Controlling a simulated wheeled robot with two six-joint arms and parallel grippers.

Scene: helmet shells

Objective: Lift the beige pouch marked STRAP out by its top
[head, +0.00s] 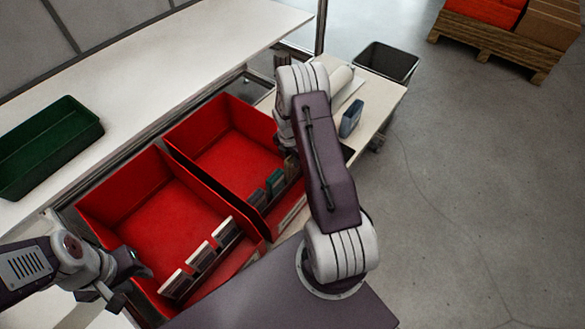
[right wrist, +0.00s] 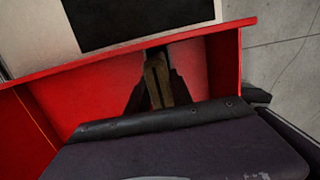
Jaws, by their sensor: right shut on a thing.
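The beige-brown pouch (right wrist: 157,82) stands upright between the two dark fingers of my right gripper (right wrist: 155,90) in the right wrist view. The fingers are shut on it. In the head view the pouch (head: 291,166) shows partly at the right end of the row in the right red bin (head: 222,140); my right arm hides the rest and the gripper. Its STRAP marking cannot be read. My left gripper (head: 128,288) is open and empty, at the near left corner of the left red bin (head: 150,205).
Dark and green packets (head: 275,183) stand beside the pouch. Several white-fronted packets (head: 201,256) line the left bin's near side. A green tray (head: 50,140) sits on the white table at left. A blue item (head: 350,118) and white roll (head: 340,80) lie right of my arm.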

